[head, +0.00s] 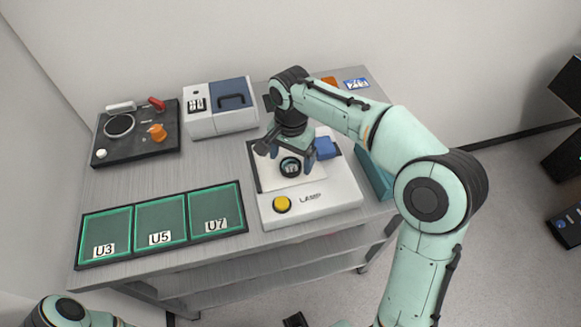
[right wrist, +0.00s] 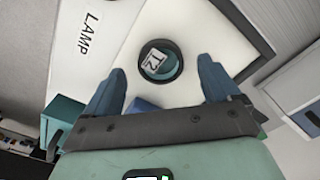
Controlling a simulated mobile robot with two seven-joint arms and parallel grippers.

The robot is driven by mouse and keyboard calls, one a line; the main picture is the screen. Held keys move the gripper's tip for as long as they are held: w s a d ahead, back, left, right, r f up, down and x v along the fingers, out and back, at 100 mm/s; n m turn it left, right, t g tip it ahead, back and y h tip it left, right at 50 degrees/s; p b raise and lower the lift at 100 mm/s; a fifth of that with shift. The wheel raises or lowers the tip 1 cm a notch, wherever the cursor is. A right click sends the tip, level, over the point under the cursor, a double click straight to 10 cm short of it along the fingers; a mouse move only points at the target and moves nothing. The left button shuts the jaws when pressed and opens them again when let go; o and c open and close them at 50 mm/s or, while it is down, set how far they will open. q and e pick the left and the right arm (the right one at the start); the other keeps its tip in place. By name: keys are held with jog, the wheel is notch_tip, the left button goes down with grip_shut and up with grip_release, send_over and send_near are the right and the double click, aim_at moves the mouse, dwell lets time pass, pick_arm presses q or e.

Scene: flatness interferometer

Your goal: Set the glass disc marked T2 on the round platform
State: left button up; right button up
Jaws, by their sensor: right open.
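The glass disc marked T2 (head: 290,167) lies flat on the dark round platform (right wrist: 179,69), on the white plate of the instrument marked LAMP (head: 335,195). In the right wrist view the teal disc (right wrist: 154,62) lies within the platform's dark rim, its label tilted. My right gripper (head: 287,155) is over the platform. In the wrist view this gripper (right wrist: 162,70) is open, its two blue-grey fingers apart on either side of the disc with gaps visible. My left arm shows only at the bottom left edge; its gripper is out of view.
A yellow button (head: 282,204) is at the instrument's front left and a blue block (head: 325,148) behind the platform. Green trays U3 (head: 105,232), U5 (head: 160,222) and U7 (head: 215,210) look empty. A white-blue box (head: 220,108) and black panel (head: 137,134) stand behind.

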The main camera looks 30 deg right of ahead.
aim_at(290, 164)
jog(key=shift+f, duration=0.9)
jog(key=c, duration=1.3)
pick_arm(q)
jog(key=shift+s+f, duration=0.1)
jog(key=shift+f, duration=0.05)
pick_arm(e)
jog(key=shift+o, duration=0.2)
jog(key=shift+r, duration=0.1)
pick_arm(q)
jog(key=w+r+p, duration=0.3)
jog(key=r+p, duration=0.2)
jog(key=r, duration=0.1)
jog(key=shift+w+t, duration=0.3)
jog(key=shift+w, duration=0.1)
pick_arm(e)
notch_tip(290, 164, up, 20)
